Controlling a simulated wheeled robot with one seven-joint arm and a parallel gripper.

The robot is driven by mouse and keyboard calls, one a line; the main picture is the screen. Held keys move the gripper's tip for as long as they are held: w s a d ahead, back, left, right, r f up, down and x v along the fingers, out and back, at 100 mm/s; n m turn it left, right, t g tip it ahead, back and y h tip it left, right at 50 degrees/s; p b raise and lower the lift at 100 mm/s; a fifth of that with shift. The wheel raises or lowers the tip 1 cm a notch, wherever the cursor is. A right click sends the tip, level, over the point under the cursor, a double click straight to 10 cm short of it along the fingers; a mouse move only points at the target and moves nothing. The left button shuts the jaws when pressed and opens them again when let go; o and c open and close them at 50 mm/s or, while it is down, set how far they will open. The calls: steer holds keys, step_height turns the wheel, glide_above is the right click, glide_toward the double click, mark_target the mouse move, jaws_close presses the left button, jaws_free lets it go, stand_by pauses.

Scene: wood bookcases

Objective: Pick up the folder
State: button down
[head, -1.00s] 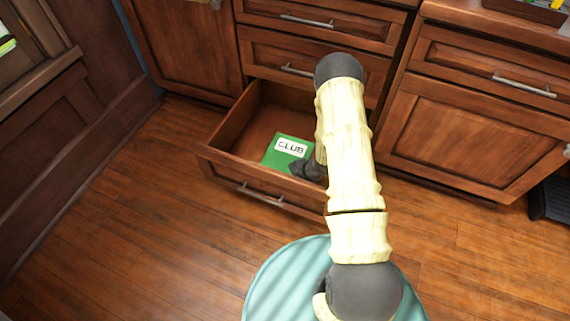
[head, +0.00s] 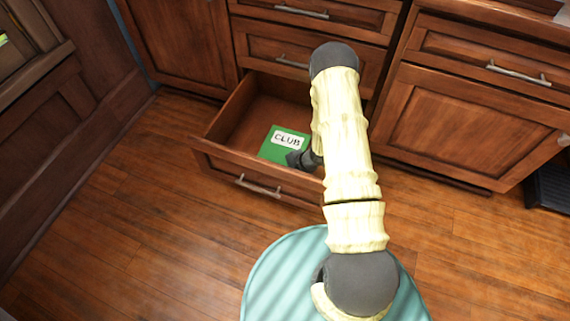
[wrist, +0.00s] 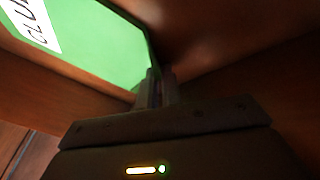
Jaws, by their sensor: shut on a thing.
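The folder (head: 270,151) is green with a white label reading "CLUB". In the head view it is in the open bottom drawer (head: 227,163), its right part hidden by my gripper and arm. In the wrist view the folder (wrist: 95,45) fills the upper left, with part of its label cut off by the frame. My gripper (head: 297,160) is at the folder's right edge. In the wrist view my gripper (wrist: 155,88) is shut on the folder's edge. I cannot tell whether the folder touches the drawer floor.
The drawer's front panel with its metal handle (head: 258,187) stands between the drawer's inside and the open floor. Closed drawers (head: 290,55) are above. Another cabinet (head: 470,125) stands to the right. The wood floor (head: 130,220) at the left is clear.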

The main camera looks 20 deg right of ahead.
step_height(320, 180, up, 18)
steer(key=p, duration=0.9)
